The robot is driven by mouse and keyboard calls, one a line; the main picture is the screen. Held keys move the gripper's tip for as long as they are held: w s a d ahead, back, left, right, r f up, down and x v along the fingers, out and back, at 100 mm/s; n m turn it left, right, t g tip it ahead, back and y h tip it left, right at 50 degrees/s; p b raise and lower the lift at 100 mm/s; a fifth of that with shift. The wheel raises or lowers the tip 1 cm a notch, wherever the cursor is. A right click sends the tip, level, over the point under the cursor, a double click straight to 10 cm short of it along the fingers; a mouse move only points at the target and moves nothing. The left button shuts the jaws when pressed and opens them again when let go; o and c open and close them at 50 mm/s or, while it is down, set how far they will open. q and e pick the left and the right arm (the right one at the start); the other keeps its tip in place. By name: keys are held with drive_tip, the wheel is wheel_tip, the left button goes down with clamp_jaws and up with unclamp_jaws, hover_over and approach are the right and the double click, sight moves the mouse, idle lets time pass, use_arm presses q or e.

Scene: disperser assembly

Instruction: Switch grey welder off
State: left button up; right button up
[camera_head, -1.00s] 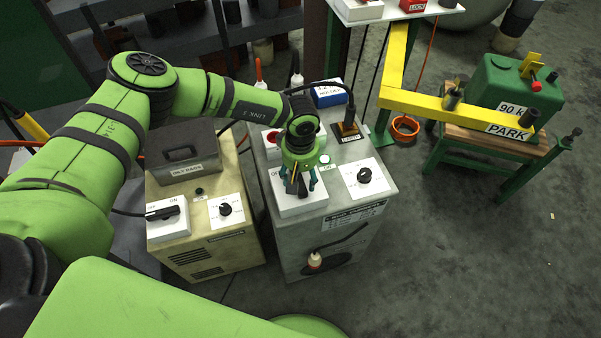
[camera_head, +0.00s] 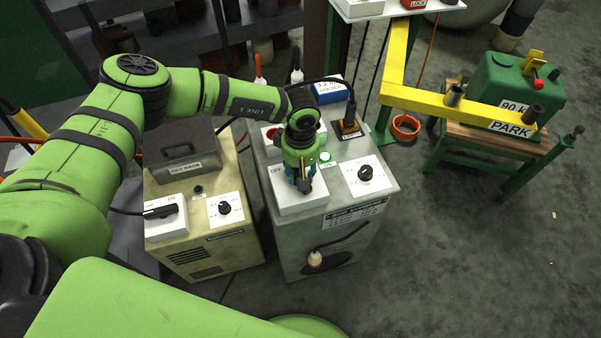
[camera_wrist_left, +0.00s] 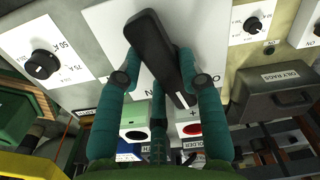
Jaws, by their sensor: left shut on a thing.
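The grey welder (camera_head: 294,244) stands in the middle of the head view, with a white switch plate (camera_head: 287,203) marked OFF at its left. My left gripper (camera_head: 303,182) is over this plate, shut on the black switch lever. In the left wrist view the lever (camera_wrist_left: 154,40) runs slantwise between the teal fingers of the left gripper (camera_wrist_left: 165,80). Fingers and wrist hide part of the plate and its other marking. A green lamp (camera_head: 325,157) shows behind the plate. My right gripper is out of view.
A beige welder (camera_head: 205,249) with its own lever (camera_head: 161,211) and dial stands close on the left, carrying a grey rag box (camera_head: 185,155). A dial (camera_head: 365,173) lies right of the gripper. A yellow hoist arm (camera_head: 440,104) is farther right. Floor at the lower right is clear.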

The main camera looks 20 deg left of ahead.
use_arm(q)
drive_tip(key=n+b, duration=0.1)
drive_tip(key=n, duration=0.1)
drive_tip(key=n+b, duration=0.1)
drive_tip(key=shift+w+f+n, duration=0.1)
drive_tip(key=shift+f+n, duration=0.1)
drive_tip(key=shift+n, duration=0.2)
drive_tip(key=n+b, duration=0.3)
drive_tip(key=n, duration=0.1)
drive_tip(key=shift+w+a+n, duration=0.1)
drive_tip(key=shift+a+n, duration=0.05)
drive_tip(key=shift+n, duration=0.15)
drive_tip(key=n+b, duration=0.2)
drive_tip(key=n, duration=0.2)
drive_tip(key=shift+a, duration=0.15)
drive_tip(key=shift+a+r+n+b, duration=0.1)
drive_tip(key=shift+n+b, duration=0.7)
drive_tip(key=shift+n, duration=0.6)
drive_tip(key=o, duration=1.2)
drive_tip(key=shift+c, duration=0.2)
drive_tip(key=shift+r, duration=0.1)
